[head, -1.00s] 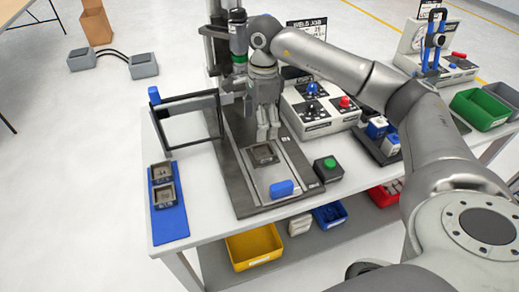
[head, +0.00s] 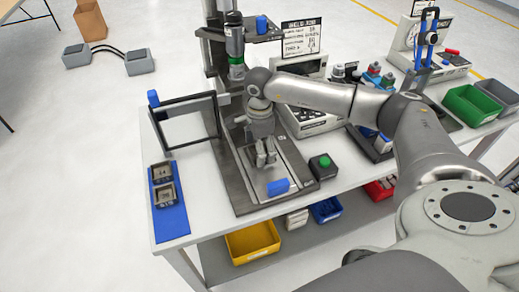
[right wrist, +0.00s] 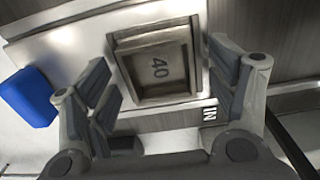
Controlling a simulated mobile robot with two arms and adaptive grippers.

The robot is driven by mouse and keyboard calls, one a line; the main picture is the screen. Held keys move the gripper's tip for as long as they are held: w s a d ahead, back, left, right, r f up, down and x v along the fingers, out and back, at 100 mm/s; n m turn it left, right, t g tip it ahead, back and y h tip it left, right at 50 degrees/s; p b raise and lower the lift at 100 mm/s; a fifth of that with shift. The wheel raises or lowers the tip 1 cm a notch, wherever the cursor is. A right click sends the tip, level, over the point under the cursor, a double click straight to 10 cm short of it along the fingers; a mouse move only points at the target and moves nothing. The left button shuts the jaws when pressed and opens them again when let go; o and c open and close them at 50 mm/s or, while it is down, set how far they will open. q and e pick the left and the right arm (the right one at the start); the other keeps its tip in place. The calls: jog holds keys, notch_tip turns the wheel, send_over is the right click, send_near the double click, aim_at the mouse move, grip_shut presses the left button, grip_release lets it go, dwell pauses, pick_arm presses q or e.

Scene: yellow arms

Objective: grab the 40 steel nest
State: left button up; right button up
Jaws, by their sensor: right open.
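The steel nest marked 40 (right wrist: 160,68) is a square metal tray seen from above in the right wrist view. It sits on the light plate of the press fixture. My right gripper (head: 265,160) is open, with its fingers at either side of the nest in the right wrist view and no visible grip on it. In the head view the gripper covers most of the nest. My left gripper is not in view.
A blue block (head: 278,187) lies on the fixture plate near the nest. Two similar nests stand on a blue mat (head: 171,224) at the left. A black-framed panel (head: 184,124) and a green-button box (head: 322,166) flank the fixture.

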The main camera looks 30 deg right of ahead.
jog(key=c, duration=1.3)
jog(key=shift+c, duration=0.2)
jog(key=shift+w+r, duration=0.1)
jog(key=shift+r, duration=0.1)
